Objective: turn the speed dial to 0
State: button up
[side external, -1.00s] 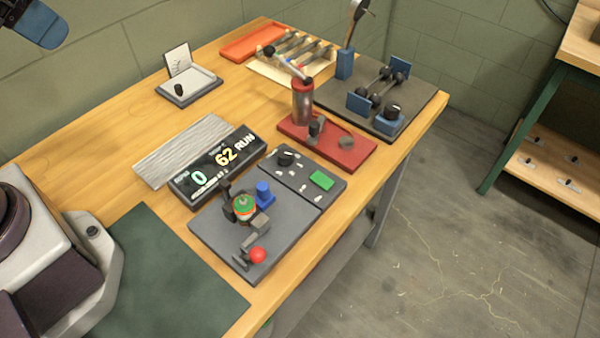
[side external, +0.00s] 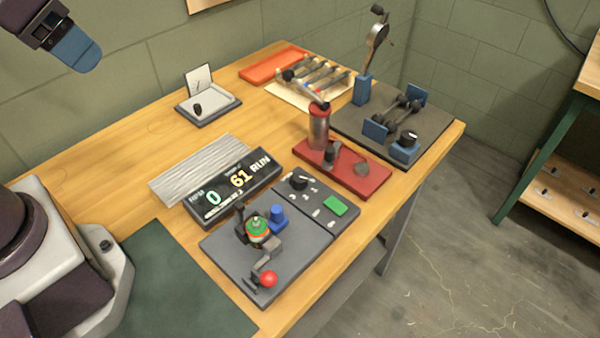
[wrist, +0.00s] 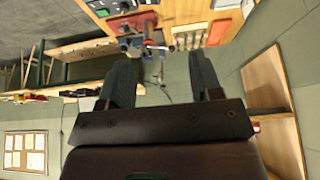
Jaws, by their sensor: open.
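The black dial (side external: 299,182) sits on a small dark grey panel with pale marks around it and a green button (side external: 335,206). I cannot read its setting. The black display (side external: 232,187) beside the panel shows 0 at left, then 61 and RUN. My gripper (side external: 75,48) is high at the upper left, above the bench and well away from the dial. In the wrist view my gripper (wrist: 160,78) has its two fingers apart with nothing held between them. I cannot make out the dial there.
Bare wood lies at the left.

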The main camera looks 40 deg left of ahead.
jog(key=w+d+f+m+g+y, duration=0.1)
jog(key=w+d+f+m+g, duration=0.35)
jog(key=w+f, duration=0.45)
jog(key=m+h, duration=0.1)
jog(key=m, duration=1.5)
send_near(300, 177)
jog(key=shift+g, duration=0.45)
jog(key=f, duration=0.6)
jog(key=w+f, duration=0.1)
jog(key=f, duration=0.2)
jog(key=shift+f, duration=0.2)
jog(key=c, duration=0.9)
